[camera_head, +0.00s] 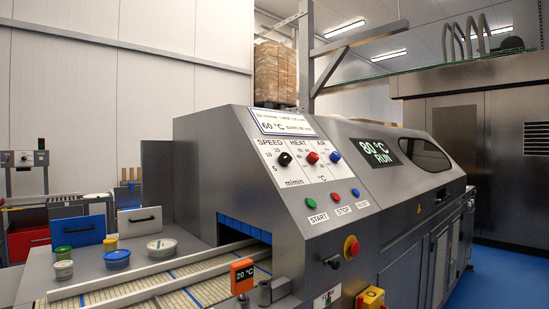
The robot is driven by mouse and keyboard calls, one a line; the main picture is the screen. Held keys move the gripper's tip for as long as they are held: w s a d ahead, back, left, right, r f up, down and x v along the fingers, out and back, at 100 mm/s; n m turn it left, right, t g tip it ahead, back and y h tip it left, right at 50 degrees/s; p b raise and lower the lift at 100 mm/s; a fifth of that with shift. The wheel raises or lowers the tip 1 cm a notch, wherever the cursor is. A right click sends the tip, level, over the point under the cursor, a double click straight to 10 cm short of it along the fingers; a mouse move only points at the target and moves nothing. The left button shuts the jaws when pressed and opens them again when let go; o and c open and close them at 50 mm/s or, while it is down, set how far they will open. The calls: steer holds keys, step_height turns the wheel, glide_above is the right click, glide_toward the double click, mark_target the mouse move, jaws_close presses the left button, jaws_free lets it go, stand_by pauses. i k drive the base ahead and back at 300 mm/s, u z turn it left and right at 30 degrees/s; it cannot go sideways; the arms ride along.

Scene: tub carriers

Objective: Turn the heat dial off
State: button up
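The heat dial (312,157) is a small red knob on the sloped white control panel (290,178) of a grey tunnel machine, under the word HEAT. A black speed dial (284,159) is to its left and a blue air dial (335,156) to its right. The heat dial's pointer direction is too small to read. The machine's display (372,150) reads 80 °C RUN in green. My gripper is not in view, and nothing touches the dials.
Green (310,203), red (335,197) and blue (355,192) buttons sit below the dials. A red emergency knob (352,248) is on the machine's side. A conveyor (190,285) enters the machine at lower left, beside an orange 20 °C readout (242,275). Small tubs (117,258) stand nearby.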

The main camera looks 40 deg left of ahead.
mark_target(312, 157)
steer(key=u, duration=0.8)
steer(key=i, duration=0.7)
steer(key=u, duration=0.75)
